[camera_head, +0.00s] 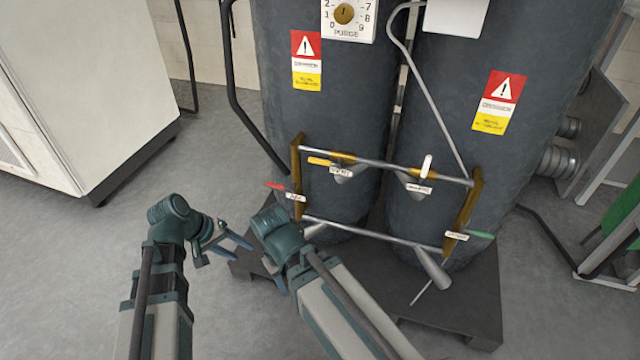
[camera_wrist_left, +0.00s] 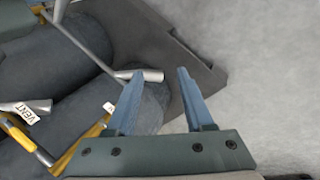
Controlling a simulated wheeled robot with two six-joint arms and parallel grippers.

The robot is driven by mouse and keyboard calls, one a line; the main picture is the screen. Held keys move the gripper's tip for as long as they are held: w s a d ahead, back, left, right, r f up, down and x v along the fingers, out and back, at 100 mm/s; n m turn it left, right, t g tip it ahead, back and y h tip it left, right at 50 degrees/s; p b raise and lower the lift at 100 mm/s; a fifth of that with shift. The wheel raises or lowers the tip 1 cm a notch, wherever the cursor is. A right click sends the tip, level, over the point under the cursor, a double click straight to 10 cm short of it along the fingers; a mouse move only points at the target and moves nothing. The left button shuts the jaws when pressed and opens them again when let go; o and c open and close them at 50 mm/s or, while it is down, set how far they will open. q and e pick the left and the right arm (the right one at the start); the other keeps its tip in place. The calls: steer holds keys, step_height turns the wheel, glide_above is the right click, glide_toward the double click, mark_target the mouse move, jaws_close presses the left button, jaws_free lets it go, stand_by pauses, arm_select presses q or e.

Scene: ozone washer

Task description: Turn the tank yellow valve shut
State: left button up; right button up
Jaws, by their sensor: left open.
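The yellow valve handle (camera_head: 321,161) lies along the upper pipe, pointing left, in the head view. A white tag (camera_head: 341,171) hangs just right of it. In the left wrist view, a yellow bar (camera_wrist_left: 22,136) beside the VENT tag (camera_wrist_left: 24,112) appears to be this handle, at the left edge. My left gripper (camera_head: 252,262) is low and left of the valve, apart from it. Its two blue fingers are open and empty in the left wrist view (camera_wrist_left: 155,74). My right arm crosses the lower middle; its gripper is mostly hidden behind its own links, so its jaws cannot be judged.
Two dark tanks (camera_head: 325,100) stand on a dark pallet (camera_head: 470,290). A red handle (camera_head: 275,186), a white handle (camera_head: 427,164) and a green handle (camera_head: 479,234) sit on the same pipe frame. A lower pipe (camera_head: 370,233) crosses below. Open floor lies left.

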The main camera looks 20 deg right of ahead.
arm_select(q)
steer(key=w+d+r+n+h, duration=0.1)
steer(key=w+d+r+h, duration=0.5)
steer(key=d+r, duration=0.15)
steer(key=n+t+h, duration=0.1)
steer(key=n+h, duration=0.1)
steer(key=h, duration=0.3)
glide_toward(316, 163)
steer(key=d, duration=0.3)
steer(key=w+d+b, duration=0.1)
steer(key=d, duration=0.3)
steer(key=d+f+b, duration=0.1)
steer(key=d, duration=0.3)
steer(key=shift+w, duration=0.25)
arm_select(e)
step_height(316, 163, down, 3)
arm_select(q)
jaws_close()
